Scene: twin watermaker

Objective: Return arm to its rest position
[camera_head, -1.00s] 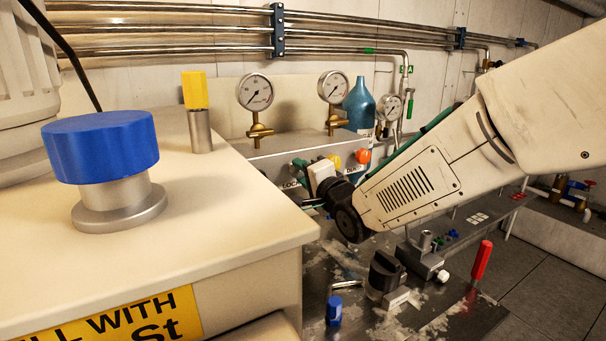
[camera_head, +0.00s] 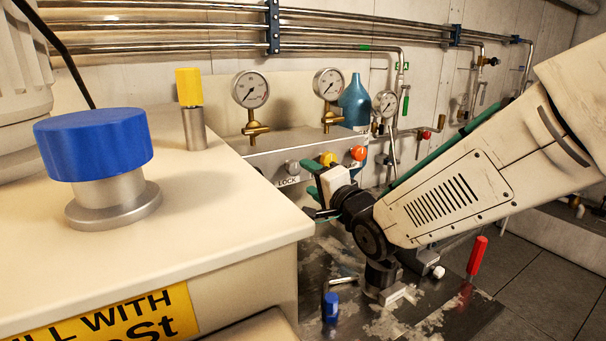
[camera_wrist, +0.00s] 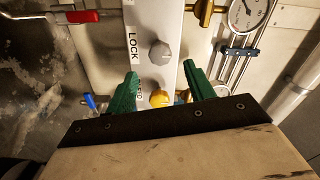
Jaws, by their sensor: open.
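My gripper (camera_head: 318,190) is at the end of my beige arm, which reaches in from the right in the head view. Its green fingers are in front of the panel with the knobs and partly hidden by the wrist. In the wrist view, the two green fingers of my gripper (camera_wrist: 162,88) are spread apart with nothing between them. Beyond them are a grey knob (camera_wrist: 160,52) by the LOCK label and a yellow knob (camera_wrist: 159,97). I cannot tell the exact gap between the fingers and the panel.
A beige cabinet (camera_head: 220,225) with a big blue knob (camera_head: 95,145) fills the left. Gauges (camera_head: 250,89) and a blue bottle (camera_head: 356,102) stand behind the panel. A red-handled lever (camera_head: 476,257) and a blue-capped part (camera_head: 331,305) rise from the stained bench below my arm.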

